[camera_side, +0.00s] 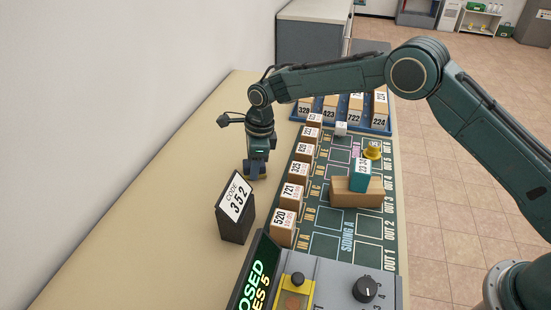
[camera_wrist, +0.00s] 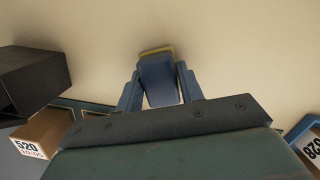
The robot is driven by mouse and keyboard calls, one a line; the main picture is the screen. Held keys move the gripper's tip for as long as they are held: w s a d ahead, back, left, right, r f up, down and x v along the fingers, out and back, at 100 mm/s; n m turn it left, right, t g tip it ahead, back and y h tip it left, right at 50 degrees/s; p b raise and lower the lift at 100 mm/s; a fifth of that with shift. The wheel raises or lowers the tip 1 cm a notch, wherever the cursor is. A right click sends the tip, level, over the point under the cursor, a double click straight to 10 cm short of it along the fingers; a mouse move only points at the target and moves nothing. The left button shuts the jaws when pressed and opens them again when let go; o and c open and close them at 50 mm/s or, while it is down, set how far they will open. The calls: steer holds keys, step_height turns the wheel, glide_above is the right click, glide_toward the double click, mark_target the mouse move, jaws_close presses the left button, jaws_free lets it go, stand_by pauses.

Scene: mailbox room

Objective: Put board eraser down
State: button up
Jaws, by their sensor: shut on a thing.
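The board eraser (camera_wrist: 158,80) is a blue block with a yellow edge. My gripper (camera_wrist: 159,90) is shut on it, one finger on each side, as the wrist view shows. In the side view my gripper (camera_side: 256,170) points down over the beige tabletop, left of the green mat. A bit of the eraser's yellow (camera_side: 262,177) shows at the fingertips, low over the tabletop. Most of the eraser is hidden there by the fingers. I cannot tell whether it touches the surface.
A black stand with a code card (camera_side: 236,195) is close in front of my gripper. A row of numbered boxes (camera_side: 293,195) lines the mat (camera_side: 345,240) to the right. A brown block with a teal box (camera_side: 360,174) stands farther right. The tabletop (camera_side: 190,160) to the left is clear.

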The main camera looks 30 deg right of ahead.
steer(key=shift+f, duration=0.15)
steer(key=o, duration=1)
steer(key=r, duration=0.4)
steer(key=d+r, duration=0.1)
steer(key=r, duration=0.7)
steer(key=shift+s+d+r, duration=0.15)
steer(key=shift+s+d, duration=0.15)
steer(key=shift+d, duration=0.05)
